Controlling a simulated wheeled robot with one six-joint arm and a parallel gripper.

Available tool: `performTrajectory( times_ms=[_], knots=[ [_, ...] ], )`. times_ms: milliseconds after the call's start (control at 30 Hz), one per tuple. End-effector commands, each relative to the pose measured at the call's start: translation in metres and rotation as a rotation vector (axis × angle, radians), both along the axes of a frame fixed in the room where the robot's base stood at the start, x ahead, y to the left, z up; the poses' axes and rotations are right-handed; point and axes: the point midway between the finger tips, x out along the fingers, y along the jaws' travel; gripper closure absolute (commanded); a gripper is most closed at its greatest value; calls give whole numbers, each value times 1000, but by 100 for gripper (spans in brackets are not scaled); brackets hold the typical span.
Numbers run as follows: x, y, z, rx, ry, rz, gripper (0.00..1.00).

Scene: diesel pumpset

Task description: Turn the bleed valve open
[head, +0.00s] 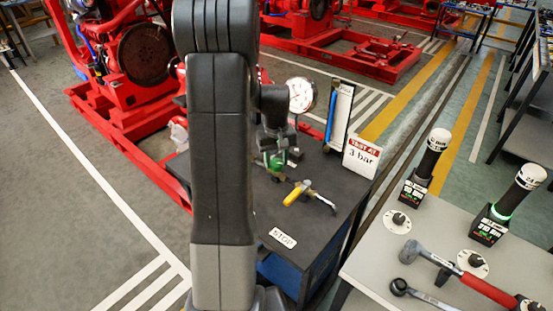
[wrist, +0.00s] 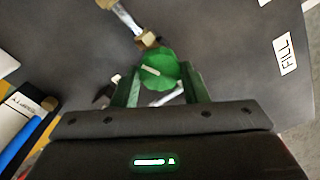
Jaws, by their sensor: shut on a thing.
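The bleed valve's round green knob (wrist: 158,66) shows in the wrist view, with a pale stripe across its face. My gripper (wrist: 163,78) has its two green fingers on either side of the knob and is shut on it. In the head view my gripper (head: 272,150) is low over the dark bench top, beside the gauge. The green there (head: 276,165) is small, and I cannot separate knob from fingers. The stripe runs slightly tilted in the wrist view. My arm hides part of the bench in the head view.
A pressure gauge (head: 301,95) stands behind my gripper. A yellow-handled lever (head: 297,193) lies in front. A "TEST AT 3 bar" sign (head: 361,156) stands at the right.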

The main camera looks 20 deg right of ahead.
Motion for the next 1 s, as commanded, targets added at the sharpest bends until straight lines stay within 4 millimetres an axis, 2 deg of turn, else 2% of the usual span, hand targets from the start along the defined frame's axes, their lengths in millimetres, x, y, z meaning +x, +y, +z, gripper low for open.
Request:
performTrajectory(
  times_ms=[200,233,300,333,600,733,867,1000],
  knots=[
    [1,0,1,-2,-4,-1,83],
    [1,0,1,-2,-4,-1,54],
    [1,0,1,-1,-3,-1,40],
    [1,0,1,-1,-3,-1,38],
    [0,0,1,-1,-1,-1,38],
    [1,0,10,-1,-2,-2,38],
    [1,-1,34,-2,-6,-1,38],
    [1,-1,67,-3,-7,-1,38]
  ],
)
